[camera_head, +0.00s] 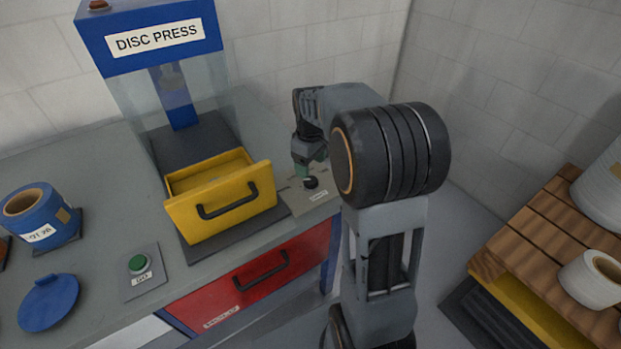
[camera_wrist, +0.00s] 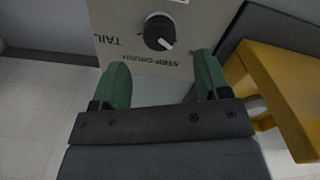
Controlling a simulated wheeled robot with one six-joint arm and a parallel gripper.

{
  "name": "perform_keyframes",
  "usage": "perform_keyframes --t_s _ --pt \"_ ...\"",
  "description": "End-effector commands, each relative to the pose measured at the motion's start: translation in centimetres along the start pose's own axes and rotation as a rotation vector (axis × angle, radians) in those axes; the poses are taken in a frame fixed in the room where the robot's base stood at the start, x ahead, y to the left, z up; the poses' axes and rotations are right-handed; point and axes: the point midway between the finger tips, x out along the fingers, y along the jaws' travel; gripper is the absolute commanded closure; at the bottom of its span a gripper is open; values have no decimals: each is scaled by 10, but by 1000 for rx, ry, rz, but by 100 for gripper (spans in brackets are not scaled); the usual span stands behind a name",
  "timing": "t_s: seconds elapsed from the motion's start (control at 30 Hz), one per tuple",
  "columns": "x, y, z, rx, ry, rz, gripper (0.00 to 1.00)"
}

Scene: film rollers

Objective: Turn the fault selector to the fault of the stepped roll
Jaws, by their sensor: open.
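The fault selector is a dark round knob (camera_head: 311,183) on a pale plate (camera_head: 318,199) at the right end of the bench. In the wrist view the knob (camera_wrist: 159,32) has a white pointer mark aimed to the lower right. Upside-down lettering with STEP and CRUSH runs below it, and TAIL stands at its left. My gripper (camera_wrist: 162,78) is open and empty, its green fingers apart just short of the knob. In the head view my gripper (camera_head: 304,167) hangs over the plate. I cannot tell which roll is stepped.
An open yellow drawer (camera_head: 220,205) under the disc press (camera_head: 155,38) stands left of the selector. A blue roll (camera_head: 58,229), a green button (camera_head: 137,264) and a blue disc (camera_head: 48,303) are further left. White rolls (camera_head: 592,284) sit on a wooden pallet (camera_head: 545,240) at right.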

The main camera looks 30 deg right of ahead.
Motion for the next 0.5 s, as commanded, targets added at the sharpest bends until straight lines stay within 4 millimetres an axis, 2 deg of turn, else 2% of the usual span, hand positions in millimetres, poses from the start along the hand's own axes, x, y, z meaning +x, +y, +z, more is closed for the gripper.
perform_keyframes --t_s 0.03,0.2,0.5 --pt "11 0 1 1 -2 -2 31" --pt "36 0 1 3 -1 -1 31" --pt "56 1 1 4 0 0 31"
